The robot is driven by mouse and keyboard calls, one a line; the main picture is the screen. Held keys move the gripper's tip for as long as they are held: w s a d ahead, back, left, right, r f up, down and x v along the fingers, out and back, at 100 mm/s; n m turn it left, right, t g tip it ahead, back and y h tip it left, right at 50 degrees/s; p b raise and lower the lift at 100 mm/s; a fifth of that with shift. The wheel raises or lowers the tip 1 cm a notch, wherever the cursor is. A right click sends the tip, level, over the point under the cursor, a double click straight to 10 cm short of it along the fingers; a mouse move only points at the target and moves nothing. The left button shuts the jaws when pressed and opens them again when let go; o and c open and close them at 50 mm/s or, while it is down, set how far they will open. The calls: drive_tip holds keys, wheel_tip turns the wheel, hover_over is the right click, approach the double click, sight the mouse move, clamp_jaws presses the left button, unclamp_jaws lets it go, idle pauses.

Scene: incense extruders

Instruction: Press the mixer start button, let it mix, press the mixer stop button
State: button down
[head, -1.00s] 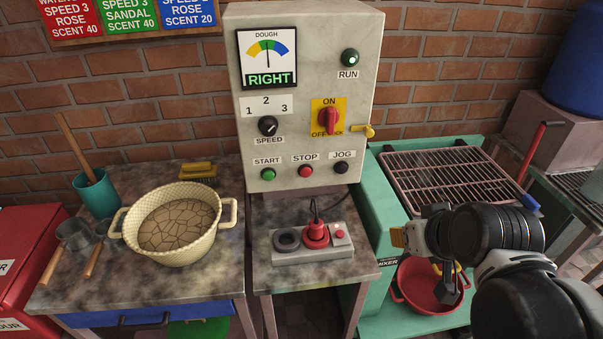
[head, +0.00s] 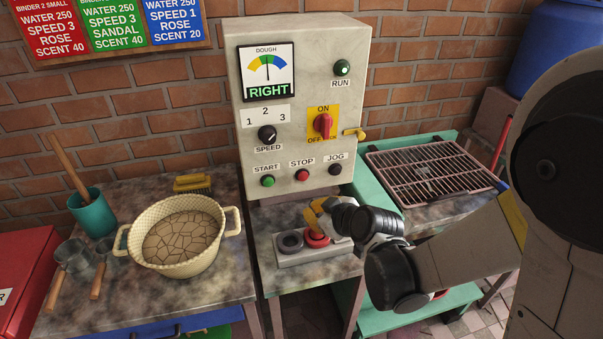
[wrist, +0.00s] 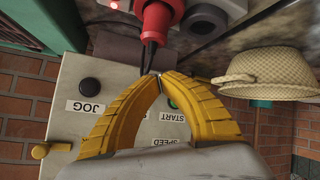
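The grey control box (head: 350,110) stands against the brick wall. Its green START button (head: 267,181), red STOP button (head: 302,174) and black JOG button (head: 335,169) are in a row along the bottom. The RUN lamp (head: 342,68) is green. The dough gauge (head: 266,72) reads RIGHT. My gripper (head: 309,209) is below the button row, in front of the box and above the small table. In the wrist view its yellow fingers (wrist: 160,77) meet at the tips with nothing between them. There the JOG button (wrist: 89,84) shows, and the fingers hide the STOP button.
A grey pendant holder with a red plunger-like part (head: 316,240) sits just under my gripper; its cable shows in the wrist view. A cream basket-like bowl (head: 228,222) of cracked dough stands left. A wire rack (head: 430,170) lies right. A yellow-handled lever (head: 355,134) sticks out from the box.

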drive_tip(key=shift+w, duration=0.1)
approach(297, 183)
drive_tip(key=shift+w+a+f, duration=0.35)
drive_tip(key=shift+w+f, duration=0.05)
drive_tip(key=shift+f, duration=0.2)
drive_tip(key=shift+w+a+f, duration=0.3)
drive_tip(key=shift+w+f, duration=0.15)
drive_tip(key=shift+f, duration=0.2)
drive_tip(key=shift+w+a+f, duration=0.35)
drive_tip(key=shift+w+f, duration=0.05)
drive_tip(key=shift+f, duration=0.2)
drive_tip(key=shift+w, duration=0.1)
drive_tip(key=shift+w+a, duration=0.1)
drive_tip(key=shift+w, duration=0.2)
idle(0.3)
drive_tip(key=shift+w+a, duration=0.15)
drive_tip(key=shift+w, duration=0.35)
idle(0.7)
drive_tip(key=shift+s, duration=0.1)
drive_tip(key=shift+s+d, duration=0.25)
drive_tip(key=shift+s, duration=0.55)
